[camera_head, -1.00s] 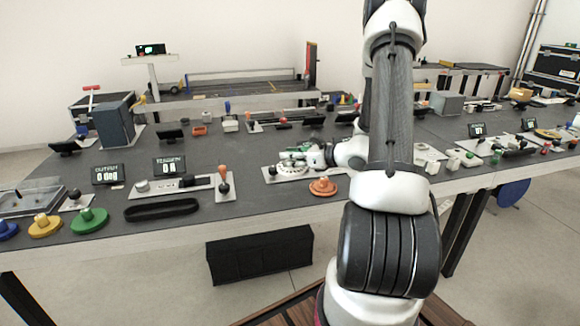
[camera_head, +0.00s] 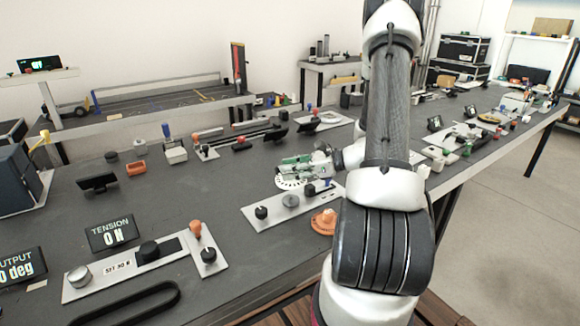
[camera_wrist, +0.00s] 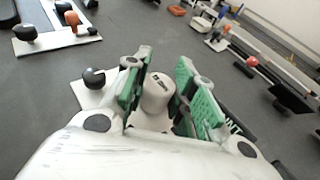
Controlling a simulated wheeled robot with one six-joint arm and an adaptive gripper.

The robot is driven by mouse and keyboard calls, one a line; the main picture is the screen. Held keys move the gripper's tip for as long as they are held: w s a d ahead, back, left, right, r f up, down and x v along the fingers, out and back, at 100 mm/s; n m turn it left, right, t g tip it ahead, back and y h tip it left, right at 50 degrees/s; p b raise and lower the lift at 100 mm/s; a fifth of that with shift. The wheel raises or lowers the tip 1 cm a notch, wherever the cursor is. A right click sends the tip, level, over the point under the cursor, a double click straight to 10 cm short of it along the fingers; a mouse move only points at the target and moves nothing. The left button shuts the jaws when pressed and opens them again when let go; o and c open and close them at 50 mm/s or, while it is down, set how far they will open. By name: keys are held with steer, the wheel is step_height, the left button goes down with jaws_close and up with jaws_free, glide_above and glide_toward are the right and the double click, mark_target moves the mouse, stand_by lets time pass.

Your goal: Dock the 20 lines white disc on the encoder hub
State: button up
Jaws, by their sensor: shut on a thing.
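The white disc (camera_head: 288,182) has dark marks round its rim and is held level beyond the encoder plate (camera_head: 252,218). The encoder hub, a round grey piece (camera_head: 291,201), shows uncovered on that plate, nearer the camera than the disc. My gripper (camera_head: 296,166) is shut on the disc's raised white grip, which shows with small lettering between the green finger pads in the wrist view (camera_wrist: 158,92). The rest of the disc is mostly hidden there. The disc and hub look apart; the exact height of the disc is unclear.
An orange stepped disc (camera_head: 324,222) lies in front. Open dark table (camera_head: 200,180) lies left of the gripper.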

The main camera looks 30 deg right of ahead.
mark_target(291, 197)
steer(key=shift+s+f, duration=0.15)
steer(key=shift+f, duration=2.65)
steer(key=shift+f, duration=0.5)
steer(key=o, duration=0.8)
steer(key=shift+c, duration=0.2)
steer(key=v, duration=1.1)
steer(key=shift+f, duration=0.15)
